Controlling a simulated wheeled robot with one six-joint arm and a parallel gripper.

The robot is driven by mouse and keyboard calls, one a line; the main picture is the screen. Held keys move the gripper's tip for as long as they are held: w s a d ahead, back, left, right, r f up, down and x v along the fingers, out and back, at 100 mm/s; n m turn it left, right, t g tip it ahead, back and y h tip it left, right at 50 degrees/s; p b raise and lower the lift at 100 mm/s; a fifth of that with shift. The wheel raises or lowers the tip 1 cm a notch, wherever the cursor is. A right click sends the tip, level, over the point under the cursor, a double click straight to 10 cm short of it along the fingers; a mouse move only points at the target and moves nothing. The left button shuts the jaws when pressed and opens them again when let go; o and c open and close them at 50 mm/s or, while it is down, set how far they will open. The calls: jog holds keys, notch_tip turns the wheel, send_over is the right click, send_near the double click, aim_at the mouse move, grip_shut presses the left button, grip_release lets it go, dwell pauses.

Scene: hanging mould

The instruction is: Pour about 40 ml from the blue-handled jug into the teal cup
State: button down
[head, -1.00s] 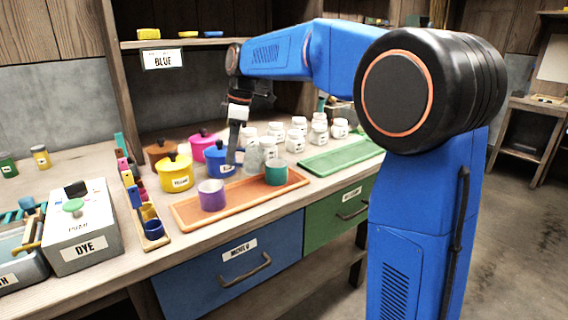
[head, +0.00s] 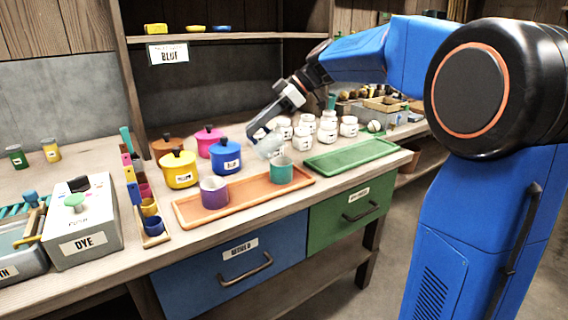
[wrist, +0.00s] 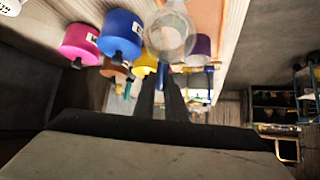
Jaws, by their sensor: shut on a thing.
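The teal cup (head: 282,171) stands upright on the orange tray (head: 236,205) in the head view, right of the purple cup (head: 214,193). The clear jug (head: 270,147) is tilted just above and behind the teal cup, its lower part partly hidden by that cup. My gripper (head: 257,131) is shut on the jug's handle. In the wrist view the jug (wrist: 171,36) shows as a clear round vessel, with its blue handle (wrist: 162,75) between my dark fingers (wrist: 159,98). I cannot make out any stream or the liquid level.
Lidded pots in yellow (head: 180,172), blue (head: 226,158) and pink (head: 207,139) stand left of the jug. Several white jars (head: 303,138) stand close behind and to its right. A green tray (head: 350,155) lies bare at the right.

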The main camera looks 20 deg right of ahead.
jog(key=shift+d+f+y, duration=0.1)
jog(key=shift+d+y, duration=0.2)
jog(key=shift+y, duration=0.2)
jog(key=shift+s+d+r+y, duration=0.1)
jog(key=shift+d+r+y, duration=0.25)
jog(key=shift+y, duration=0.25)
jog(key=shift+d+r+y, duration=0.15)
jog(key=shift+d+y, duration=0.1)
jog(key=shift+y, duration=0.15)
jog(key=shift+a+f+t+y, duration=0.2)
jog(key=shift+a+t+y, duration=0.15)
jog(key=shift+a, duration=0.2)
jog(key=shift+w+f+y, duration=0.15)
jog(key=shift+w+y, duration=0.05)
jog(key=shift+y, duration=0.25)
dwell(0.5)
jog(key=shift+d+y, duration=0.1)
jog(key=shift+y, duration=0.2)
jog(key=shift+d+r+y+p, duration=0.25)
jog(key=shift+r+y+p, duration=0.05)
jog(key=shift+y+p, duration=0.1)
dwell(0.6)
